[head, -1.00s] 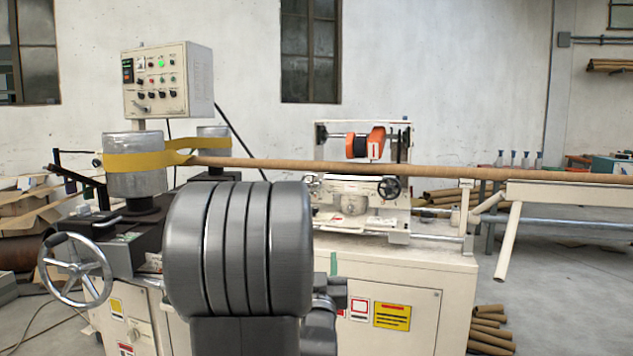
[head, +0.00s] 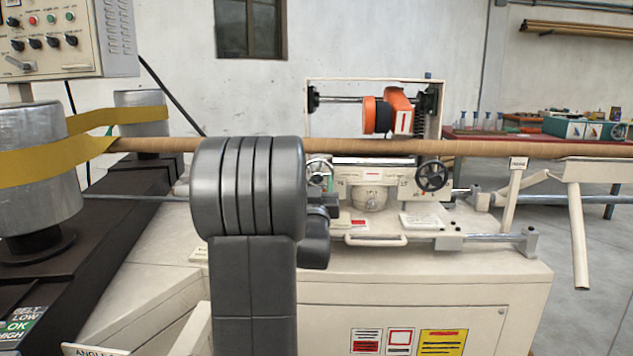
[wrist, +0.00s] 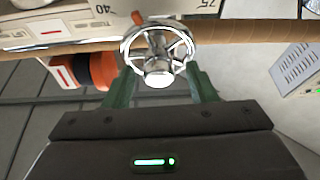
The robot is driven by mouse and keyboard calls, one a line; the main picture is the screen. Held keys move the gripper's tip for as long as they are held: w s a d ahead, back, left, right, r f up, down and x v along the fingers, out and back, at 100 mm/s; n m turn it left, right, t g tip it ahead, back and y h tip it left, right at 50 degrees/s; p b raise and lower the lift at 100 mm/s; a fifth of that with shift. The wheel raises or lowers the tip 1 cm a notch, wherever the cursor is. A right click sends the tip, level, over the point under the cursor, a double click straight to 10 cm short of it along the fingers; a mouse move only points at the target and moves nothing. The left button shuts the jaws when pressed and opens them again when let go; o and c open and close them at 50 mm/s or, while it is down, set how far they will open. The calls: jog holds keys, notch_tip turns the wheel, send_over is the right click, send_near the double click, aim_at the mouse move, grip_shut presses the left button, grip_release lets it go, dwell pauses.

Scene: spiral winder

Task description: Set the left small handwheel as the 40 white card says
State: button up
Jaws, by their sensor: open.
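The left small handwheel (head: 318,172) is a chrome spoked wheel on the machine's front, partly hidden by my arm in the head view. In the wrist view the chrome wheel (wrist: 158,55) is seen close, its hub between the two green fingers of my gripper (wrist: 160,72). The fingers are open, one on each side of the hub; contact cannot be told.
A black handwheel (head: 433,175) sits to the right on the same unit. A long brown tube (head: 480,148) runs across above both wheels. An orange part (head: 398,110) is above it. A white handle bar (head: 376,241) is in front. Yellow belt (head: 50,155) wraps the drums at left.

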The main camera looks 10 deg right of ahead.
jog(key=shift+w+d+r, duration=0.2)
jog(key=shift+w+r, duration=0.05)
jog(key=shift+w, duration=0.1)
jog(key=c, duration=1)
jog(key=shift+o, duration=0.2)
